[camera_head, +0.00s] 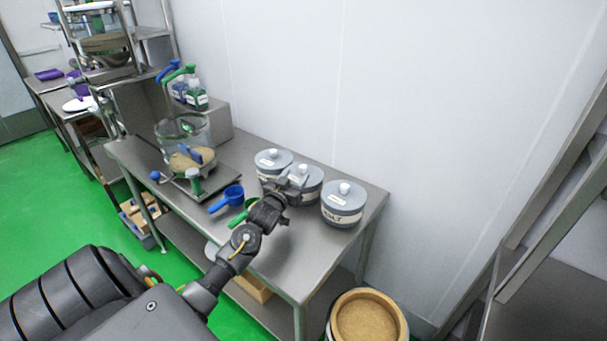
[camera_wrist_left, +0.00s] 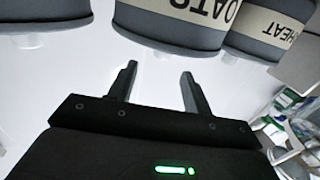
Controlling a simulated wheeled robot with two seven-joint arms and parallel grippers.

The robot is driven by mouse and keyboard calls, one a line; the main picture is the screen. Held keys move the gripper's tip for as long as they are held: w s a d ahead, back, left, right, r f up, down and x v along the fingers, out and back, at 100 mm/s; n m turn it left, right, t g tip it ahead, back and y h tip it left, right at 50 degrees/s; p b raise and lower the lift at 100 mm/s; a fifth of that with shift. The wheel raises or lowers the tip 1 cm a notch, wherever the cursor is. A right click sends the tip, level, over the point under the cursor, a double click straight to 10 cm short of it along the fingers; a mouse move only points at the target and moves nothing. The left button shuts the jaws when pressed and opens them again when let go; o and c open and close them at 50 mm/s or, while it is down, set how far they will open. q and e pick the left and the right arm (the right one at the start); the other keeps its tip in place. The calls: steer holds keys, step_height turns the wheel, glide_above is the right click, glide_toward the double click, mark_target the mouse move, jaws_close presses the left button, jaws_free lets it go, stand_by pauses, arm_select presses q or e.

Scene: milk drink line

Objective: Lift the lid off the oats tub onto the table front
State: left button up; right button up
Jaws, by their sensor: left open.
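The oats tub (camera_head: 309,194) is the middle of three grey tubs with cream label bands on the steel table. It has a grey lid with a pale knob (camera_head: 303,169). In the left wrist view the oats tub (camera_wrist_left: 205,12) appears upside down, its lid (camera_wrist_left: 165,30) below the label. My left gripper (camera_head: 287,184) is in front of the oats tub and partly covers it in the head view. Its fingers (camera_wrist_left: 159,75) are open and empty, with the knob just beyond the fingertips, apart from them. My right gripper is out of view.
The malt tub (camera_head: 344,208) stands right of the oats, the wheat tub (camera_head: 272,158) left. A blue scoop (camera_head: 232,194) and a glass vessel (camera_head: 184,135) are farther left on the table (camera_head: 285,255). The table front right of my arm is clear. A round bin (camera_head: 369,318) stands on the floor.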

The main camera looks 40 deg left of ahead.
mark_target(301, 169)
arm_select(q)
steer(key=shift+w+a+r, duration=0.15)
steer(key=shift+w, duration=0.2)
steer(key=x, duration=0.1)
steer(key=p+x, duration=0.1)
steer(key=x, duration=0.1)
steer(key=shift+w+a+f+p, duration=0.15)
steer(key=shift+w+f+p, duration=0.05)
steer(key=shift+f+p, duration=0.1)
steer(key=shift+w+a, duration=0.15)
steer(key=shift+w, duration=0.4)
steer(key=shift+c, duration=0.2)
jaws_close()
